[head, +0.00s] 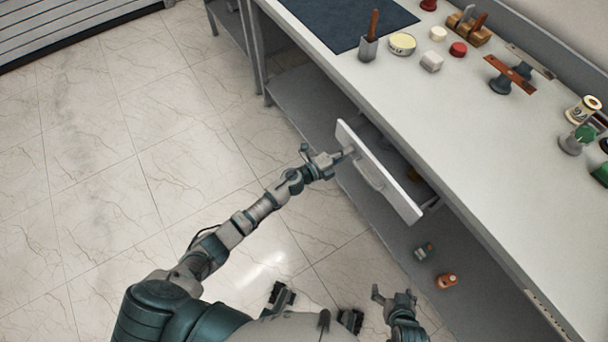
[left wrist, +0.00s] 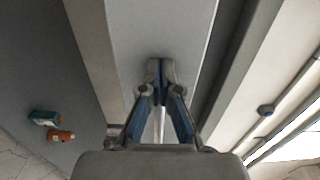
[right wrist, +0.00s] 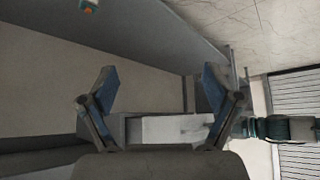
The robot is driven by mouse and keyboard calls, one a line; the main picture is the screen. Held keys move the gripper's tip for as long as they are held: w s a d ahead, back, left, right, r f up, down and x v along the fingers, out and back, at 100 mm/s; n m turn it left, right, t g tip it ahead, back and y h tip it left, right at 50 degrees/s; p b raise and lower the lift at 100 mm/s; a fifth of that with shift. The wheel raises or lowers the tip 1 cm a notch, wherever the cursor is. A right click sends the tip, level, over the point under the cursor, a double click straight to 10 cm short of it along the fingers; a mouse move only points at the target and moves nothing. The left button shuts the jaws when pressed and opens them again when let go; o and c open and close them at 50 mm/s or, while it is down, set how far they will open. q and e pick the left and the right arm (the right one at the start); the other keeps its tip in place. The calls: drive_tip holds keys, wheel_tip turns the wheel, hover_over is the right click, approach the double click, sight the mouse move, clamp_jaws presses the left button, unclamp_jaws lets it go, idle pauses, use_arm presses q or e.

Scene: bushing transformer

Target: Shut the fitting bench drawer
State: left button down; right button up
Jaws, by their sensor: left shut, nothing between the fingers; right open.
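The fitting bench drawer (head: 400,196) stands open, its white front held out from the bench and a gap showing behind it. A bar handle (head: 369,172) runs along that front. My left gripper (head: 349,151) is shut and empty, its tips at the drawer front near the handle's far end. In the left wrist view its tips (left wrist: 160,66) point at the pale drawer front (left wrist: 135,30); I cannot tell whether they touch. My right gripper (head: 394,297) is open and empty, low and apart from the drawer. It also shows open in the right wrist view (right wrist: 160,82).
The bench top (head: 460,125) carries a dark mat (head: 345,20), a grey holder (head: 368,50), a tin (head: 402,43) and several other parts along the back. A green item (head: 424,251) and an orange item (head: 447,280) lie below the drawer. The floor to the left is clear.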

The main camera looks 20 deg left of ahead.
sight(367, 141)
use_arm(q)
drive_tip(key=b+x, duration=0.2)
drive_tip(key=x, duration=0.6)
drive_tip(key=shift+w+f, duration=0.1)
drive_tip(key=shift+f, duration=0.05)
drive_tip(key=shift+w+d, duration=0.1)
drive_tip(key=shift+r, duration=0.3)
use_arm(e)
drive_tip(key=w+a+r+t+y, duration=0.1)
drive_tip(key=w+a+r+t, duration=0.2)
drive_tip(key=w+r+t, duration=0.2)
drive_tip(key=shift+w+a+t+y, duration=0.2)
drive_tip(key=shift+w+t+y, duration=0.1)
drive_tip(key=shift+w, duration=0.65)
use_arm(q)
drive_tip(key=shift+w+r, duration=0.1)
drive_tip(key=shift+r, duration=0.1)
use_arm(e)
drive_tip(key=shift+r, duration=0.1)
